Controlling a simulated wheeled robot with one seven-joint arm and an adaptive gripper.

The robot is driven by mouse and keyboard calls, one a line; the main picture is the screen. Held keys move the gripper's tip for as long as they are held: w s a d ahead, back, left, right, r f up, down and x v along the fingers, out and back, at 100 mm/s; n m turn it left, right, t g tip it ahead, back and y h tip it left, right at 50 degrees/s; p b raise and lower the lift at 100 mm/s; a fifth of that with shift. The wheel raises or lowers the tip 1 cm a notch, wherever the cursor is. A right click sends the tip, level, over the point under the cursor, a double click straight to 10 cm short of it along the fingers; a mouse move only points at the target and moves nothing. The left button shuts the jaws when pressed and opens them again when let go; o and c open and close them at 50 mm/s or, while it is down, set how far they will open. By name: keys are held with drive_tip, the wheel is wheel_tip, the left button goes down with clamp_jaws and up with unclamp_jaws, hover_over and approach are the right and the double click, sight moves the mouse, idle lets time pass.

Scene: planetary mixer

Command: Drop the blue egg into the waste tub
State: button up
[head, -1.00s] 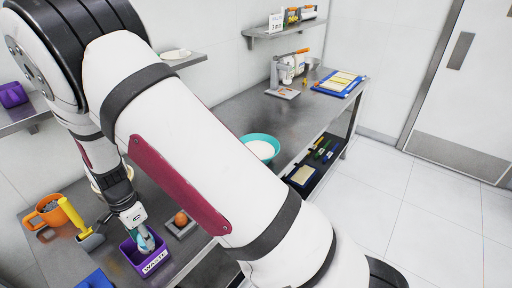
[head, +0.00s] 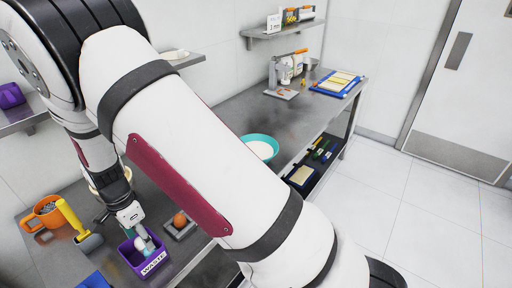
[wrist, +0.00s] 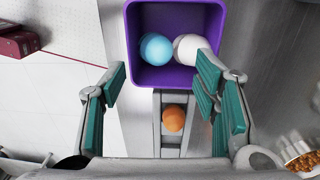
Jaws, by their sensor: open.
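The blue egg (wrist: 156,48) lies inside the purple waste tub (wrist: 176,78), beside a white egg (wrist: 187,48), in the wrist view. In the head view the tub, labelled WASTE (head: 153,263), stands on the steel bench at lower left, and I cannot clearly make out the blue egg there. My gripper (wrist: 162,72) is open and empty, its green-padded fingers spread on either side of the picture. In the head view my gripper (head: 147,246) points down over the tub and partly hides its inside.
A brown egg (wrist: 173,118) sits in a small grey holder close to the tub. A teal bowl (head: 262,147) sits further back.

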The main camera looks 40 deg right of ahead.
wheel_tip(320, 180, up, 11)
drive_tip(key=shift+w+f, duration=0.15)
drive_tip(key=shift+w, duration=0.1)
drive_tip(key=shift+a, duration=0.1)
idle(0.3)
drive_tip(key=s+d+r+n+t+y, duration=0.1)
drive_tip(key=s+d+r+n, duration=0.15)
drive_tip(key=r, duration=0.25)
drive_tip(key=s+d+r+n, duration=0.1)
drive_tip(key=d+r, duration=0.2)
drive_tip(key=r, duration=0.2)
drive_tip(key=s+d+r+n+t, duration=0.2)
drive_tip(key=s+d+r+n, duration=0.3)
drive_tip(key=s, duration=0.5)
drive_tip(key=s+d+r+n+t, duration=0.3)
drive_tip(key=s+d+r+n, duration=0.3)
drive_tip(key=s, duration=0.3)
drive_tip(key=shift+s+d+r+h+b, duration=0.3)
drive_tip(key=shift+s+d+r+h, duration=0.1)
drive_tip(key=shift+d, duration=0.5)
